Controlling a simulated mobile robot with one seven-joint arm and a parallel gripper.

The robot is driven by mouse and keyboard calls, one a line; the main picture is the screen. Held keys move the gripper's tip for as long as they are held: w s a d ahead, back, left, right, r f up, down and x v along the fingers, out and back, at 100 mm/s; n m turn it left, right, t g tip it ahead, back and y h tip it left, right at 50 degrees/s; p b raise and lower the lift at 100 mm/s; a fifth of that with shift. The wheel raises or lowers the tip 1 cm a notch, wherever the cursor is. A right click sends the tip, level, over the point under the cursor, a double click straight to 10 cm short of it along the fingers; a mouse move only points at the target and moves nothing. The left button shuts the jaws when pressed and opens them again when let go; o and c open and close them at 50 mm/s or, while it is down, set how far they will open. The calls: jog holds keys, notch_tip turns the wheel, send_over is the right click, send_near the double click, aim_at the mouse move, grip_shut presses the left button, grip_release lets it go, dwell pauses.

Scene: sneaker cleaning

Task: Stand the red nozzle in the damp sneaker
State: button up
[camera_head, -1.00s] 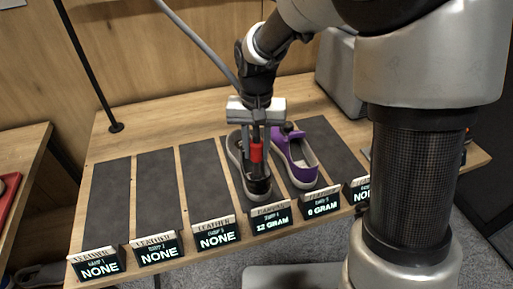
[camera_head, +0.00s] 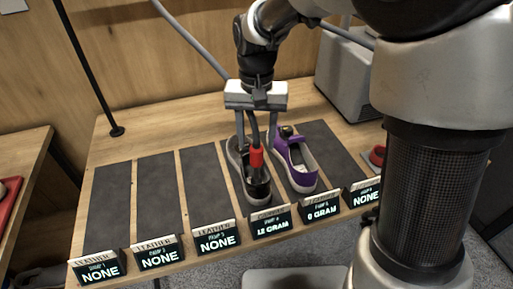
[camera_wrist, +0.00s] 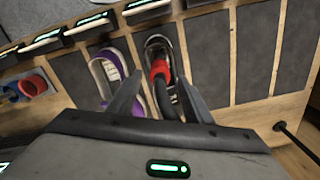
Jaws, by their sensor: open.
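The red nozzle (camera_head: 256,158) stands roughly upright in the opening of a dark sneaker (camera_head: 240,160) with a pale sole, on the mat whose sign reads 12 GRAM (camera_head: 272,226). A black hose runs up from the nozzle between my fingers. My gripper (camera_head: 257,138) is open above the sneaker, a finger on each side of the hose. In the wrist view, the nozzle (camera_wrist: 160,70) sits inside the dark sneaker (camera_wrist: 157,48), ahead of my spread fingers (camera_wrist: 160,92), and appears clear of them. The sneaker's far part is partly hidden.
A purple sneaker (camera_head: 293,160) stands close on the right, by the 0 GRAM sign (camera_head: 321,210). Mats to the left are empty, with signs reading NONE (camera_head: 217,240). A grey box (camera_head: 343,75) stands at the back right. Red and blue items (camera_wrist: 30,86) sit beyond the mats.

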notch_tip(320, 180, up, 6)
jog(key=shift+r+p, duration=0.2)
jog(key=shift+p, duration=0.1)
jog(key=shift+s+d+r, duration=0.15)
jog(key=shift+d+r, duration=0.05)
jog(key=shift+r, duration=0.1)
jog(key=s+d+r+t, duration=0.2)
jog(key=s+d, duration=0.4)
jog(key=s, duration=0.2)
jog(key=s+d+r+n+t, duration=0.1)
jog(key=s+d+r+t, duration=0.2)
jog(key=s+d, duration=0.3)
jog(key=shift+s+t, duration=0.3)
jog(key=shift+s, duration=0.95)
jog(key=shift+d, duration=0.1)
jog(key=c, duration=0.3)
jog(key=shift+d, duration=0.15)
jog(key=shift+c, duration=0.4)
